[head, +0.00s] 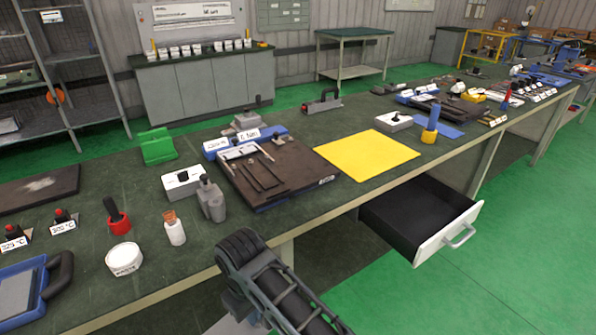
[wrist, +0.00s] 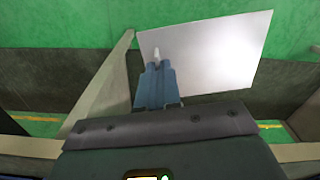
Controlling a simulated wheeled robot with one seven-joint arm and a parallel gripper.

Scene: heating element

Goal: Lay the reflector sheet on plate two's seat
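The reflector sheet (wrist: 215,55) is a thin, plain silvery-white panel in the wrist view. My gripper (wrist: 157,70) has blue fingers closed together on the sheet near its left edge, and the sheet sticks out beyond them. The sheet and my fingertips do not show in the head view, where only my dark arm appears at the bottom. A dark brown plate (head: 300,174) with thin black rods lies on the bench in the head view. Its label is too small to read, so I cannot tell whether it is plate two. Its seat cannot be made out.
A yellow mat (head: 367,154) lies flat right of the brown plate. An open drawer (head: 420,215) juts out below the bench front. A grey bottle (head: 211,200), a white bottle (head: 174,230) and a white labelled block (head: 183,181) stand left of the plate.

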